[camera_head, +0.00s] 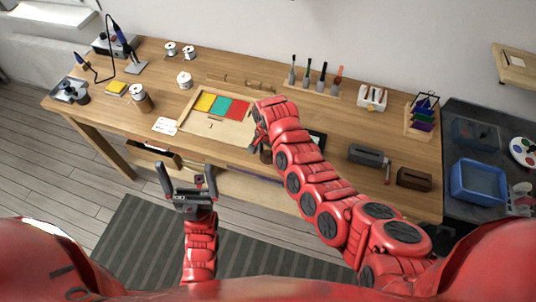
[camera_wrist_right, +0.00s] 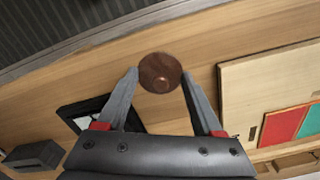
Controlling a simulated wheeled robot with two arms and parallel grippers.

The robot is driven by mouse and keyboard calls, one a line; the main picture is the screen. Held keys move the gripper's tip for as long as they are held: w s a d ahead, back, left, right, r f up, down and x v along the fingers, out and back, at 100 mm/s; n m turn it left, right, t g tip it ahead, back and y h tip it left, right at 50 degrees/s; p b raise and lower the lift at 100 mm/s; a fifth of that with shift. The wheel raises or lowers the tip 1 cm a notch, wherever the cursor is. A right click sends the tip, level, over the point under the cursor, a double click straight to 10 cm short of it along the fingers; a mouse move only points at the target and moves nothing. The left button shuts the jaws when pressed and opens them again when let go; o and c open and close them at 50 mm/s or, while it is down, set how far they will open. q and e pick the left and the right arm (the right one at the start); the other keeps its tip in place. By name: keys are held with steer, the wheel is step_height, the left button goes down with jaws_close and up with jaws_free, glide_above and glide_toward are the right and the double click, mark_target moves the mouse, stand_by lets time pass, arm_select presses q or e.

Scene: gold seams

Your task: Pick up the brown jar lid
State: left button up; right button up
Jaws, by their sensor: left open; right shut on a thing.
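The brown jar lid (camera_wrist_right: 160,72) is round and dark, with a small knob, and sits between the two fingertips of my right gripper (camera_wrist_right: 160,76) in the right wrist view. The fingers close on its two sides. In the head view my right gripper (camera_head: 257,143) is over the front part of the workbench, partly hidden by my own arm. The lid shows there as a small brown patch (camera_head: 266,157) beside the fingers. Whether it is clear of the wood cannot be told. My left gripper (camera_head: 187,174) is open and empty, in front of the bench edge.
A wooden board with coloured panels (camera_head: 238,130) lies left of my right gripper. A black-framed item (camera_head: 317,140) lies to its right. A grey box (camera_head: 369,155) and a brown box (camera_head: 414,179) stand further right. An open drawer (camera_head: 154,153) juts out at front left.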

mark_target(267, 154)
steer(key=shift+w+r, duration=0.1)
steer(key=shift+r, duration=0.05)
steer(key=shift+r+b, duration=0.45)
steer(key=shift+b, duration=0.15)
steer(key=shift+s+a+r+b, duration=0.1)
steer(key=shift+s+r+b, duration=0.1)
steer(key=shift+r+b, duration=0.3)
steer(key=shift+s+a+r+b, duration=0.15)
steer(key=shift+r+b, duration=0.15)
steer(key=shift+r, duration=0.25)
steer(key=shift+s+d, duration=0.15)
steer(key=shift+s, duration=0.5)
steer(key=shift+s+d, duration=0.15)
steer(key=shift+s, duration=0.45)
steer(key=s+r+p, duration=0.1)
steer(key=s+p, duration=0.1)
steer(key=s, duration=0.4)
steer(key=s+d+r+p, duration=0.1)
steer(key=s, duration=0.6)
steer(key=shift+d+r+p, duration=0.3)
steer(key=shift+r+p, duration=0.05)
steer(key=shift+w, duration=0.1)
